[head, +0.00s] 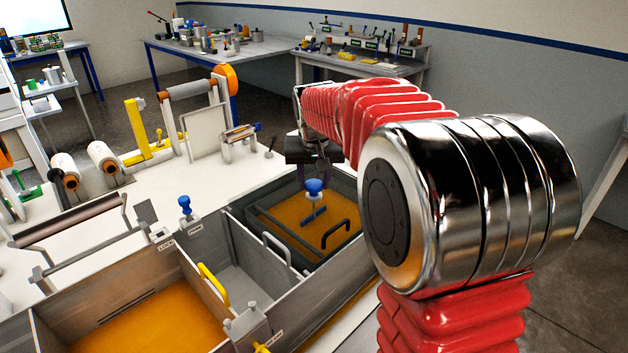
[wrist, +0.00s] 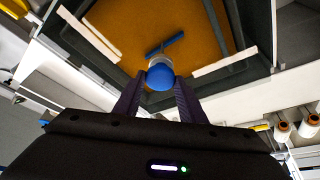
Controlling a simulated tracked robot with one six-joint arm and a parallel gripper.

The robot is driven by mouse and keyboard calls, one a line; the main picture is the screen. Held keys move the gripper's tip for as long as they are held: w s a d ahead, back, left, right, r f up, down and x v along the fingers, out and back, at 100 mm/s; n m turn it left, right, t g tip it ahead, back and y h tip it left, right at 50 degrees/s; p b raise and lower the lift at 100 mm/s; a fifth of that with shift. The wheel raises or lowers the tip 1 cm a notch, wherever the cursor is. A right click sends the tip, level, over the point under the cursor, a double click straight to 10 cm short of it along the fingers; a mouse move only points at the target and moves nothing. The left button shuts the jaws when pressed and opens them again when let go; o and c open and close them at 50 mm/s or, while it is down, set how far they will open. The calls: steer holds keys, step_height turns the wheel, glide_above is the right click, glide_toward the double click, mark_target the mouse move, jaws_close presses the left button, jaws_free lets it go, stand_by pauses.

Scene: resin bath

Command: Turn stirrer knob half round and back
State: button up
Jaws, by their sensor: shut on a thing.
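The stirrer knob (head: 314,187) is blue with a rounded top and stands over the right-hand bath of orange resin (head: 290,209). A blue bar (head: 313,216) shows below it, at a slant in the resin. My gripper (head: 316,172) comes down on the knob from above and behind. In the wrist view the stirrer knob (wrist: 160,77) sits between the two dark fingers of my gripper (wrist: 160,88), which are shut on it. The blue bar (wrist: 165,45) shows just past it. The finger contact faces are partly hidden.
The bath has dark walls and a black handle (head: 340,232). Left of it are a grey empty compartment with a yellow handle (head: 213,284) and another orange bath (head: 150,325). A smaller blue knob (head: 185,204) stands on the rim. Rollers and a yellow stand (head: 144,130) are behind.

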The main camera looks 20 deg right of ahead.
steer(key=shift+n, duration=0.3)
steer(key=o, duration=1)
steer(key=shift+r, duration=0.1)
steer(key=v, duration=1.3)
steer(key=shift+s+d+r, duration=0.15)
steer(key=shift+s+r, duration=0.05)
steer(key=shift+r, duration=0.05)
steer(key=shift+s, duration=0.1)
